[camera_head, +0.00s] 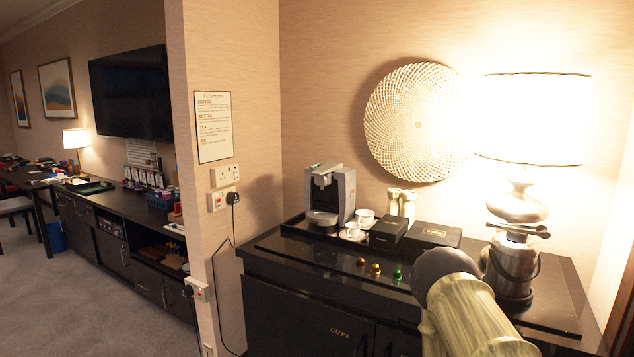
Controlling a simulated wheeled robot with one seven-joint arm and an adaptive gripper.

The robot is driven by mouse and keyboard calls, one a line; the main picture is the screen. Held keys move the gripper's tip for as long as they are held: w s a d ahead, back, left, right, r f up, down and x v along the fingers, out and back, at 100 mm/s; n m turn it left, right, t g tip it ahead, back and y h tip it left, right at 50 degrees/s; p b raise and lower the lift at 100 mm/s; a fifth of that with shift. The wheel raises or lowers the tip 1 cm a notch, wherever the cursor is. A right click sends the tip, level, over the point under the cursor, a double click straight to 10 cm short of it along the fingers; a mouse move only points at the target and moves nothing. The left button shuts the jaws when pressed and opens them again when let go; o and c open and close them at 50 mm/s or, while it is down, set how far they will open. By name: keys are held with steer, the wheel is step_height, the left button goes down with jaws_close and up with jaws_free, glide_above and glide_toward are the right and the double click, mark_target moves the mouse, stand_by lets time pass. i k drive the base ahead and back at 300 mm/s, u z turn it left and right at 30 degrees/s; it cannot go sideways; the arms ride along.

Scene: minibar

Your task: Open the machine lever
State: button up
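The coffee machine (343,193) is grey and black. It stands upright at the left end of the dark minibar counter, against the wall. Its lever (324,169) appears to be the silver piece on top of the machine; it is small here, and I cannot tell whether it is raised or down. A part of my arm shows at the lower right, in front of the counter. My gripper is not in view.
White cups (365,216) and black boxes (388,232) stand right of the machine. Capsules (376,268) lie in front. A silver kettle (512,268) and lit lamp (530,120) are at right. A black cord (234,240) hangs left of the counter.

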mark_target(328, 166)
steer(key=z, duration=0.15)
steer(key=k, duration=0.35)
steer(key=u, duration=1.25)
steer(key=i, duration=1.1)
steer(key=z, duration=0.3)
